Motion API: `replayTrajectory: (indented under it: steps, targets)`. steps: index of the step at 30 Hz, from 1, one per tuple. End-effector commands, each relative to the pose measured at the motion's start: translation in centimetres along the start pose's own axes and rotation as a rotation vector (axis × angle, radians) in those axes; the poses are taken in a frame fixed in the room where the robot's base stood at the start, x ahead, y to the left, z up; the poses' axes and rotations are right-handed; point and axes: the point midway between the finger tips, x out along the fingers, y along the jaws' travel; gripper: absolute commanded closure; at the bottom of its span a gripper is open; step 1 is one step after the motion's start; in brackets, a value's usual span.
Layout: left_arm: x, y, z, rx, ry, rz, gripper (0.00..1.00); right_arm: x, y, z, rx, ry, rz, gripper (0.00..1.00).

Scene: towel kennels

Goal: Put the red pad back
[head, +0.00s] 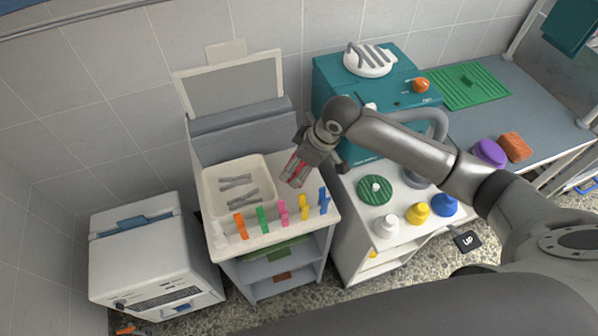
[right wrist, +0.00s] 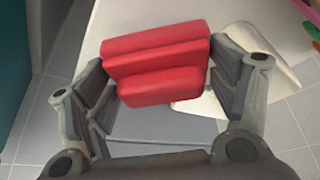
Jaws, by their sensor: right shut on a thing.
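The red pad (right wrist: 155,62) is a stepped, ribbed block. My right gripper (right wrist: 158,75) is shut on it, with one finger at each end of the pad. In the head view the right gripper (head: 296,172) points down at the right rear of the white cart top (head: 262,240), and only a little of the red pad (head: 291,166) shows between its fingers. I cannot tell whether the pad touches the cart. My left gripper is not in view.
The cart holds a cream tray (head: 208,190) with grey pieces and a front row of coloured clips, including a blue one (head: 323,201). A teal machine (head: 335,85) stands behind right; a white counter with a green disc (head: 374,191) and coloured knobbed items is at right.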

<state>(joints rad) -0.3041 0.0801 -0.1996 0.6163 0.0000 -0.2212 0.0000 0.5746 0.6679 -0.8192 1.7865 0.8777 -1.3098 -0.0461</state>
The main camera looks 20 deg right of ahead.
Motion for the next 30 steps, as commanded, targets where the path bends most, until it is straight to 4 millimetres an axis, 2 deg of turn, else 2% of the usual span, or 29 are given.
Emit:
replayTrajectory:
  steps: [9, 20, 21, 24, 26, 30]
  targets:
    - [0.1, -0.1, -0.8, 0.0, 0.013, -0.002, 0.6, 3.4, -0.1, 1.4, 0.0, -0.002, -0.001, 0.39]
    - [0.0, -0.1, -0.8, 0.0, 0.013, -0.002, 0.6, 3.8, 0.0, 1.6, 0.0, 0.0, 0.0, 0.39]
    - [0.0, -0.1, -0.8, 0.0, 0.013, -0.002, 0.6, 3.8, 0.0, 1.6, 0.0, 0.0, 0.0, 0.18]
    - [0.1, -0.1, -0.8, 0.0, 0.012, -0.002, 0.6, 3.8, 0.0, 1.6, 0.0, 0.0, 0.0, 0.05]
    - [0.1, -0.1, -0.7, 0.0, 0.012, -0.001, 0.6, 3.8, 0.0, 1.6, 0.0, 0.0, 0.0, 0.0]
    - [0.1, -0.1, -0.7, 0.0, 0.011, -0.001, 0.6, 3.8, 0.0, 1.6, 0.0, 0.0, 0.0, 0.0]
